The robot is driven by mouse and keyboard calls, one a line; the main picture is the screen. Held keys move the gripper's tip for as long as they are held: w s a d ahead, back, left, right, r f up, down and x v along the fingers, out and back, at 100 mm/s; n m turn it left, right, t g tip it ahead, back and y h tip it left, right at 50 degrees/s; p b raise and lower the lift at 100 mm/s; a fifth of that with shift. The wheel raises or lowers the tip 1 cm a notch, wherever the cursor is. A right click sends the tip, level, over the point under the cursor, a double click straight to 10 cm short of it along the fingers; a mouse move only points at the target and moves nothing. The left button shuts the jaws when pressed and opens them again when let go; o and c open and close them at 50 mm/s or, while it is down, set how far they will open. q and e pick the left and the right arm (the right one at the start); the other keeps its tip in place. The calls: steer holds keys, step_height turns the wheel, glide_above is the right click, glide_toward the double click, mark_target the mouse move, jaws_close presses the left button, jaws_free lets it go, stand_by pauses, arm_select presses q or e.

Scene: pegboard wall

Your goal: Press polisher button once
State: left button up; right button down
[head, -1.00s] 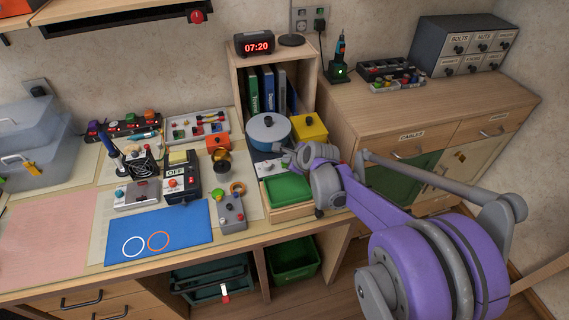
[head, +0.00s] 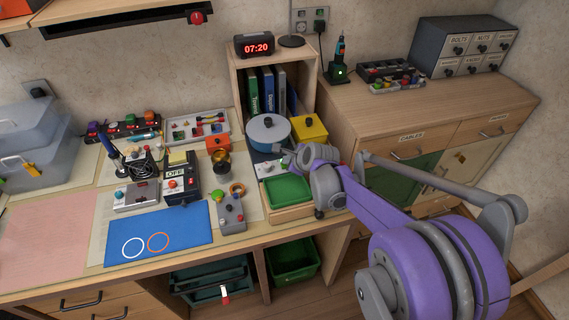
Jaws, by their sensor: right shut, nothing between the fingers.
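What looks like the polisher is the machine with a round blue-grey disc (head: 268,130) at the back of the bench, in front of the book shelf. Its pale front panel (head: 268,169) carries a small knob or button. My right gripper (head: 287,160) is shut and empty, just right of that panel and in front of the disc. The gripper is small and partly hidden by its own wrist. I cannot tell whether it touches the panel. My left gripper is not in view.
A yellow box (head: 309,128) stands right of the disc. A green tray (head: 287,190) lies below the gripper. A black box marked OFF (head: 178,178) and a grey button box (head: 231,212) stand to the left.

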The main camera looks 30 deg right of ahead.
steer(key=shift+r+p, duration=0.3)
steer(key=shift+r, duration=0.35)
step_height(320, 180, up, 5)
steer(key=p, duration=0.3)
steer(key=shift+p, duration=0.3)
stand_by(0.4)
steer(key=s+a+r+n+g+y+p, duration=0.1)
steer(key=s+a+r+n+g+p, duration=0.2)
steer(key=s+a+n, duration=0.95)
steer(key=s+a+f+n+p, duration=0.1)
steer(key=s+a+n+p, duration=0.1)
steer(key=s+n, duration=1.3)
steer(key=shift+a+f+g+h, duration=0.15)
steer(key=shift+a+g+h, duration=0.15)
steer(key=shift+a+g, duration=0.1)
